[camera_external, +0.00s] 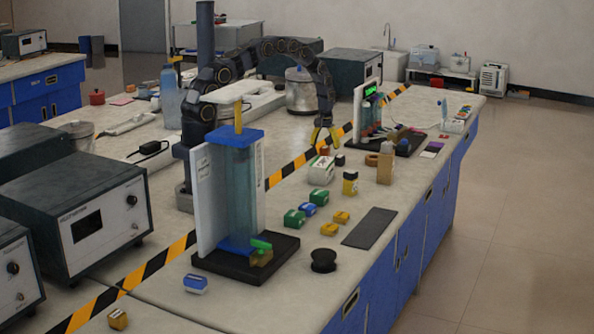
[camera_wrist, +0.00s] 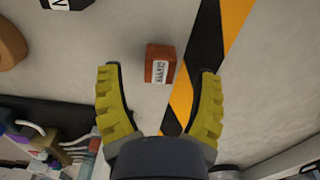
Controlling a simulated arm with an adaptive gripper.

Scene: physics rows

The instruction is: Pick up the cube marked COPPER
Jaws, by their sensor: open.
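A small red-brown cube (camera_wrist: 160,63) lies on the bench top in the wrist view, with a pale label on the side facing my gripper; the label's small lettering is hard to read but looks like COPPER. My gripper (camera_wrist: 160,74) has its two yellow fingers spread wide, one to each side of the cube in the picture, and nothing is held. In the external view my gripper (camera_external: 322,135) points down above the bench beside the striped tape. A small reddish block (camera_external: 325,151) shows just below it there, partly hidden.
A black-and-yellow tape strip (camera_wrist: 207,55) runs just right of the cube. A dark block marked N (camera_wrist: 68,4) and a brown ring (camera_wrist: 9,45) lie at upper left. In the external view, a white-and-green box (camera_external: 320,171) and a tube stand (camera_external: 368,118) are nearby.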

